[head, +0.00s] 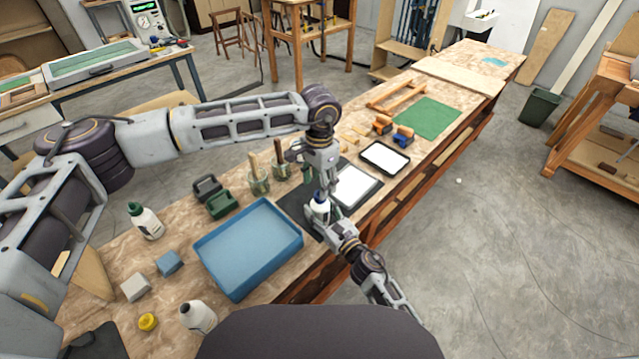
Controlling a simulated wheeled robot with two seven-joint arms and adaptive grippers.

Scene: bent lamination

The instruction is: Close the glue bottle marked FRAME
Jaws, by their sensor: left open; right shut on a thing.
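A small white bottle with a dark blue top (320,211) stands at the middle of the bench, on or just above a dark mat. My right gripper (326,220) is shut on this bottle from the near side. My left gripper (324,187) is open and points down just above the bottle's top; whether it touches is hidden. A white bottle with a green cap (146,222) stands at the left. Another white bottle (199,317) is at the near edge, partly hidden by my body. No label is legible, so I cannot tell which is marked FRAME.
A blue tray (222,283) lies left of the grippers. A yellow round object (148,322) and a grey block (136,287) are near left. Green boxes (221,204), pots with brushes (259,182) and a white-faced tablet (385,157) surround the work spot. A green mat (428,117) lies farther back.

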